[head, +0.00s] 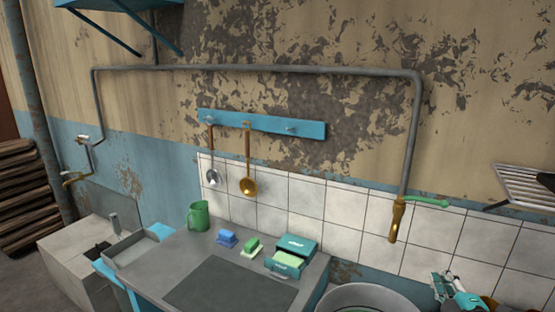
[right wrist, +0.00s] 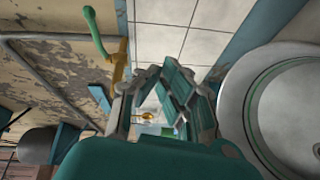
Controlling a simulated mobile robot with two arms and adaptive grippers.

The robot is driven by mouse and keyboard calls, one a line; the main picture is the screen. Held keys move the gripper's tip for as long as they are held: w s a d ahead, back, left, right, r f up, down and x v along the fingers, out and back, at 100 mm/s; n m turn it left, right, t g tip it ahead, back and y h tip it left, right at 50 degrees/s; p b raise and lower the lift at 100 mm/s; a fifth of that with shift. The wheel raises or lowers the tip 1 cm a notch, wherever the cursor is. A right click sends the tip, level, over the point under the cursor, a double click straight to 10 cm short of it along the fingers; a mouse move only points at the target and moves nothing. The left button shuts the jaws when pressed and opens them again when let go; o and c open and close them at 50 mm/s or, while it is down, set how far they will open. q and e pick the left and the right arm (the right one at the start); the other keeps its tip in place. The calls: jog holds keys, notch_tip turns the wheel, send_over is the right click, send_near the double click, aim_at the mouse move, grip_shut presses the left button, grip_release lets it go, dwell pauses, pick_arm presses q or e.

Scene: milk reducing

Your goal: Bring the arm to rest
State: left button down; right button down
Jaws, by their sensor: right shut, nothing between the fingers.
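My right gripper (head: 442,285) shows at the bottom right of the head view, teal and grey, in front of the white tiles. It is shut and empty. In the right wrist view my right gripper (right wrist: 163,80) reaches away from the camera, with nothing held between its fingers. The rest of my right arm is mostly outside the head view. My left gripper is not in view.
A round metal vessel (head: 366,300) stands left of the right gripper. A pipe with a green-handled brass valve (head: 398,212) is above. The counter (head: 175,252) holds a green mug (head: 198,216), a blue sponge (head: 227,239) and a teal box (head: 297,246). A wire rack (head: 527,188) is at right.

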jog(key=s+a+f+m+g, duration=0.65)
jog(key=s+a+f, duration=0.35)
jog(key=s+f, duration=0.3)
jog(key=s+a+f+m+g+y, duration=0.1)
jog(key=s+a+m+g, duration=0.1)
jog(key=s+a, duration=0.35)
jog(key=s+a+f+m+g, duration=0.2)
jog(key=s+g, duration=0.1)
jog(key=s, duration=0.5)
jog(key=s+a+f+m+g+y, duration=0.1)
jog(key=s+a+m+g, duration=0.15)
jog(key=s, duration=0.35)
notch_tip(320, 180, down, 26)
jog(key=s+a, duration=0.1)
jog(key=s, duration=0.1)
jog(key=s+d+f+g, duration=0.2)
jog(key=s+d+f, duration=0.1)
jog(key=s+f, duration=1.3)
jog(key=shift+f+n, duration=0.25)
jog(key=shift+n, duration=0.15)
jog(key=shift+s, duration=0.1)
